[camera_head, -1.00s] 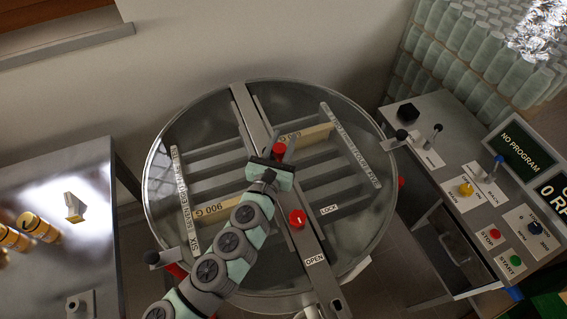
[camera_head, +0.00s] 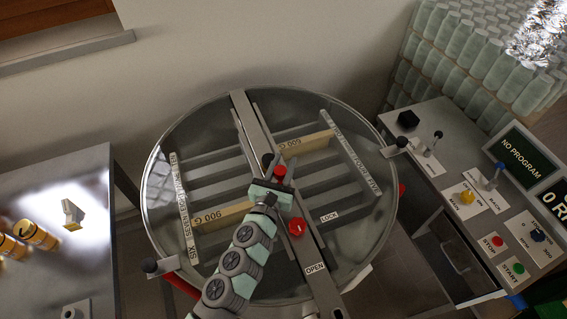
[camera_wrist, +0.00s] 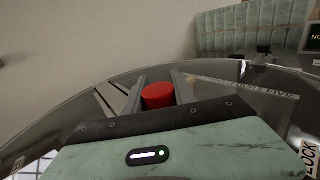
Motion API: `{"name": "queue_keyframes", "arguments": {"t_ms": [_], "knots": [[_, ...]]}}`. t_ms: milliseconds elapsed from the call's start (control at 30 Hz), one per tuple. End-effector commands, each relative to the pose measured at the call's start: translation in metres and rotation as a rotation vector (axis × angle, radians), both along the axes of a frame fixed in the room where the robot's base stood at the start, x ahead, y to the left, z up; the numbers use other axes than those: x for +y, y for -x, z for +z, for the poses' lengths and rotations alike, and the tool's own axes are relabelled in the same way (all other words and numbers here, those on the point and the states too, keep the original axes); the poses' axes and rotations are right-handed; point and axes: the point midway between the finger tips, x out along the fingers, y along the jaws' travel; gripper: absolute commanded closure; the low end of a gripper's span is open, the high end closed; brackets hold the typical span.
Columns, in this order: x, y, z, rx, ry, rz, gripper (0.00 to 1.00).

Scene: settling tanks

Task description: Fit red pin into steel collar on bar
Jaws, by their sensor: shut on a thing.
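The red pin (camera_head: 280,172) shows its red top just beyond my gripper (camera_head: 276,183), which is shut on it over the bar (camera_head: 249,112). In the wrist view the red pin (camera_wrist: 158,95) stands upright past the gripper's edge, between two grey rails; its lower part is hidden. The bar crosses the round tank from back to front. A small dark round spot (camera_head: 267,159) on the bar, just behind the pin, may be the steel collar; I cannot tell for certain. Whether the pin touches the bar is not visible.
A red knob (camera_head: 296,227) sits on the bar near the LOCK and OPEN labels. A control panel (camera_head: 462,185) stands right; a metal table (camera_head: 50,200) with yellow cylinders stands left.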

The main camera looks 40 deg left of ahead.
Motion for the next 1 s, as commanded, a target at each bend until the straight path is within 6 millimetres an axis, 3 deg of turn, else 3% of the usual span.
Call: {"name": "queue_keyframes", "arguments": {"t_ms": [567, 600, 867, 1000], "knots": [[0.0, 0.0, -0.012, 0.0, 0.0, 0.0, 1.0], [0.0, 0.0, -0.012, 0.0, 0.0, 0.0, 0.68], [0.0, 0.0, -0.012, 0.0, 0.0, 0.001, 0.47], [0.0, 0.0, -0.012, 0.0, 0.0, 0.001, 0.47]]}}
